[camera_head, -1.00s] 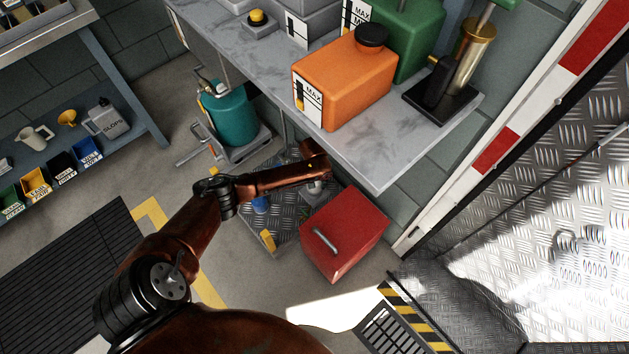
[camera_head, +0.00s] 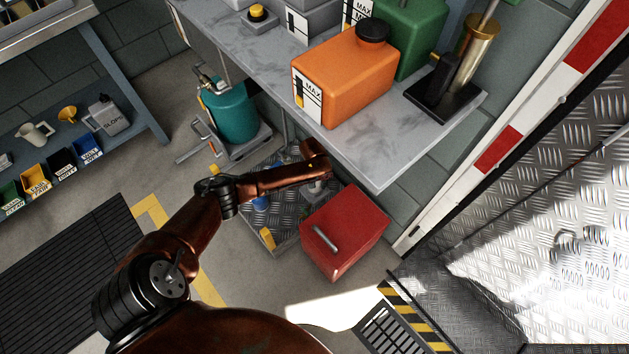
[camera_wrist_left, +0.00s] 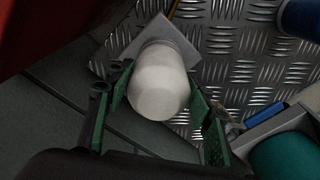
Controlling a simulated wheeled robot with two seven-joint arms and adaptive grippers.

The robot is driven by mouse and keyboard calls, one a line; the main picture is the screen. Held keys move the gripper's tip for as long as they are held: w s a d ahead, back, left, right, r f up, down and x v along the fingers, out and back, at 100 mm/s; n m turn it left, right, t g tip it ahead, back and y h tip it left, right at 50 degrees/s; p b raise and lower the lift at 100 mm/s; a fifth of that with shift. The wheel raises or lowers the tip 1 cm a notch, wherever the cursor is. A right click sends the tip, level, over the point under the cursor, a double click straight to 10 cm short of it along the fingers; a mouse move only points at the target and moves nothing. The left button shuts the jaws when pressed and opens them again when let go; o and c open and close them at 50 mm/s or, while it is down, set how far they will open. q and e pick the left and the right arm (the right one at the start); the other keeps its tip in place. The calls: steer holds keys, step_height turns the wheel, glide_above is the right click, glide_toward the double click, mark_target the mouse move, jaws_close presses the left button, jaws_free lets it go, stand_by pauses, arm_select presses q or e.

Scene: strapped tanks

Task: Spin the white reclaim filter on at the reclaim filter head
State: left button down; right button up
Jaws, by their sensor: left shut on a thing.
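The white filter (camera_wrist_left: 158,92) sits between the two green-padded fingers of my left gripper (camera_wrist_left: 162,82) in the left wrist view. The gripper is shut on it. The filter's rounded end faces the camera. A grey square plate (camera_wrist_left: 182,36) lies right behind its far end; I cannot tell whether they touch or whether this is the reclaim filter head. In the head view my left arm reaches over the metal tread plate (camera_head: 288,222) beside the bench, and its wrist hides the filter and most of the gripper. My right gripper is not in view.
A red box (camera_head: 345,232) stands close right of my left wrist. The bench (camera_head: 375,165) overhangs behind it, holding an orange tank (camera_head: 345,75). A teal tank (camera_head: 230,112) stands behind left. A blue cylinder (camera_wrist_left: 302,16) is near the filter.

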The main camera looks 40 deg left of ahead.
arm_select(q)
steer(key=m, duration=0.4)
steer(key=shift+m, duration=0.3)
steer(key=m, duration=0.4)
steer(key=shift+a+f+m+h+b, duration=0.1)
steer(key=shift+a+m+h+b, duration=0.05)
steer(key=shift+m+h+b, duration=0.2)
